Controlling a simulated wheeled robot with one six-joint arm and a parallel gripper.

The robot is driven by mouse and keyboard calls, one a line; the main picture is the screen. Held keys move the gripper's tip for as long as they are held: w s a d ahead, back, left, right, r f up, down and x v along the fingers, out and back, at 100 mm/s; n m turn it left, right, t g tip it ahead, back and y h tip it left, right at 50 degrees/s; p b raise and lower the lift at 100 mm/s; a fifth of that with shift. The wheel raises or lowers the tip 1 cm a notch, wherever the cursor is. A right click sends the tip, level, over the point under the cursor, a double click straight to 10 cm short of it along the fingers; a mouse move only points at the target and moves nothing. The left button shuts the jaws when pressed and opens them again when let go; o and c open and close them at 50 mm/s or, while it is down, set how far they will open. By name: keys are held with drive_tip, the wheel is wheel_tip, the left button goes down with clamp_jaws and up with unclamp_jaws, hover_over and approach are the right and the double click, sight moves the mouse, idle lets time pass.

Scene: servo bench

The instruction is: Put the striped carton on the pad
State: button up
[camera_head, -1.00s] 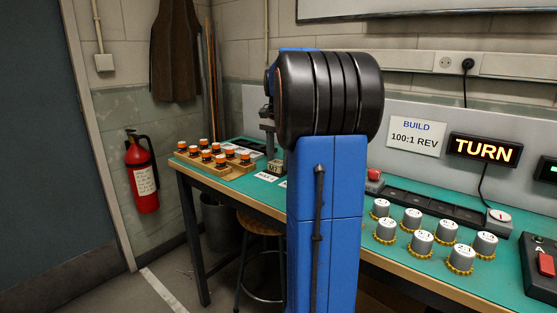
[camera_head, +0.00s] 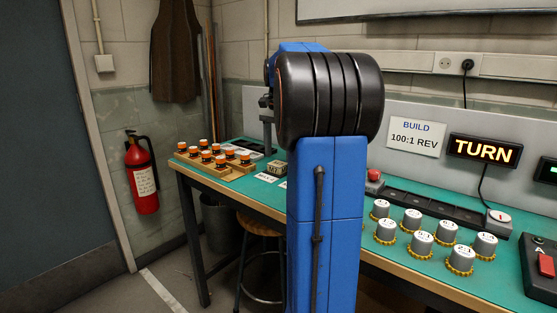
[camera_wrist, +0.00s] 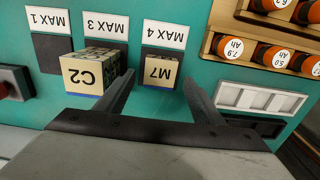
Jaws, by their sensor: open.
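Two small cartons show in the wrist view, both with cream faces and upside-down lettering. The carton marked C2 (camera_wrist: 84,75) has a green-and-dark patterned side and stands left of my gripper's left finger. The carton marked M7 (camera_wrist: 159,70) stands between and beyond the fingertips of my gripper (camera_wrist: 159,78), which is open and empty. I cannot make out clear stripes on either. A bare dark square pad (camera_wrist: 48,54) lies by the MAX 1 label. Dark squares also show behind both cartons, by MAX 3 and MAX 4. In the head view one greenish carton (camera_head: 277,167) shows beside my arm.
Wooden racks of orange-topped cells (camera_wrist: 270,52) and a white slotted tray (camera_wrist: 258,99) lie to the right in the wrist view. A red button (camera_wrist: 5,88) is at the left edge. In the head view, grey knobs (camera_head: 421,241) stand on the bench's right part.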

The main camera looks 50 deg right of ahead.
wheel_tip(320, 180, up, 9)
idle(0.3)
drive_tip(key=shift+a+f, duration=0.1)
drive_tip(key=s+a+f+n+t, duration=0.1)
drive_tip(key=s+a+f+n, duration=0.15)
drive_tip(key=a, duration=0.45)
drive_tip(key=s+a+f+n, duration=0.2)
drive_tip(key=a+f+n, duration=0.1)
drive_tip(key=a, duration=0.4)
drive_tip(key=s+a+f+n+t, duration=0.1)
drive_tip(key=s+a+f+n, duration=0.15)
drive_tip(key=a, duration=0.55)
drive_tip(key=s+a+f+n+t, duration=0.2)
drive_tip(key=s+a+f+n, duration=0.7)
drive_tip(key=s+a+f, duration=0.5)
wheel_tip(320, 180, down, 4)
drive_tip(key=shift+s+r+t, duration=0.15)
drive_tip(key=shift+r+t, duration=0.05)
drive_tip(key=shift+t, duration=0.2)
